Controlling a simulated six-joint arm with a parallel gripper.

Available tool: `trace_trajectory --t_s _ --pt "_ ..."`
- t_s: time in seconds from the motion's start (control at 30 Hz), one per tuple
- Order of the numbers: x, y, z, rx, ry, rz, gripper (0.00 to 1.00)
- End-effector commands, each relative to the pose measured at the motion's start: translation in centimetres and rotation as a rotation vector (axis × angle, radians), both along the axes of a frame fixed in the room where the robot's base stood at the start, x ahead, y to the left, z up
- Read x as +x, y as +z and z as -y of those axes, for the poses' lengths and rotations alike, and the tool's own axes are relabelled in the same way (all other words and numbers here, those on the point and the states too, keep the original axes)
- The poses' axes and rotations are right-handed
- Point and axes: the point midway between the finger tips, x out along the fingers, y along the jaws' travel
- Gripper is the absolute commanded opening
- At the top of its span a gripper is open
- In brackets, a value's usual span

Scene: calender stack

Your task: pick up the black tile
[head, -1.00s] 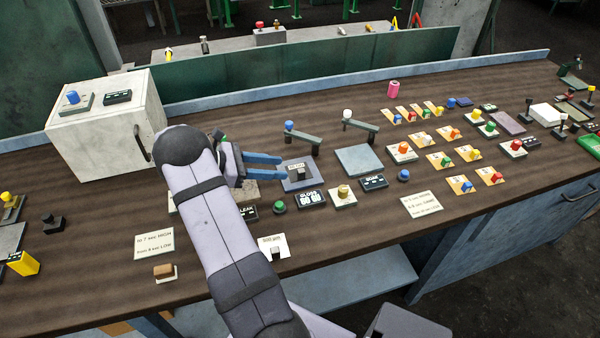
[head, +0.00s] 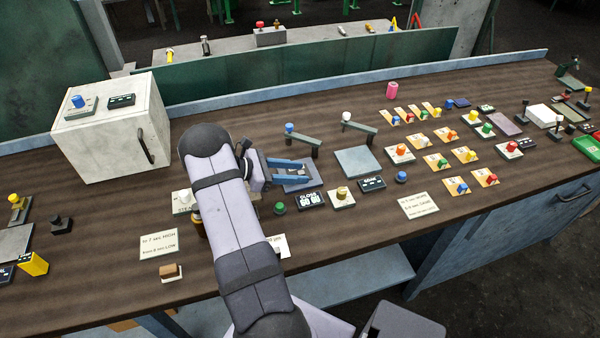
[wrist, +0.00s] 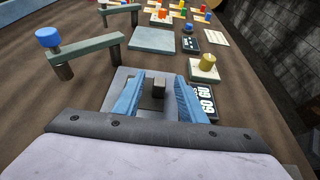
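A small dark block (wrist: 158,87), the likeliest black tile, stands on a blue-grey plate (wrist: 120,92) in the wrist view. My gripper (wrist: 160,77) is open, with one blue finger on each side of the block. A gap shows between the block and each finger, so it is not held. In the head view my gripper (head: 309,172) is low over the same plate (head: 300,187). The fingers mostly hide the block there, and I cannot tell if the fingertips touch the plate.
A black display reading 60 GU (head: 311,199) and a yellow knob on a white base (head: 342,198) stand close right. A lever with a blue knob (wrist: 48,38) stands behind the plate. A flat grey-green plate (head: 358,161) lies farther right.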

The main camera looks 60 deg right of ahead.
Motion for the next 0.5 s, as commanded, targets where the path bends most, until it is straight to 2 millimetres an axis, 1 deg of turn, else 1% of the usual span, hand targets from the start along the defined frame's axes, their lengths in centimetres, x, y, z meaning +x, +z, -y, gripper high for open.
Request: trace_trajectory --t_s 0.07,0.1,0.17,0.2,0.23,0.27,0.5 --pt "0.04 -0.02 -0.01 0.0 0.0 0.0 0.38" --pt "0.04 -0.02 -0.01 0.0 0.0 0.0 0.35" --pt "0.04 -0.02 -0.01 0.0 0.0 0.0 0.21" --pt "0.05 0.0 -0.02 0.0 0.0 0.0 0.11" --pt "0.05 0.0 -0.02 0.0 0.0 0.0 0.04" --pt "0.05 0.0 -0.02 0.0 0.0 0.0 0.0" --pt "0.06 0.05 -0.02 -0.001 0.001 0.0 0.0"
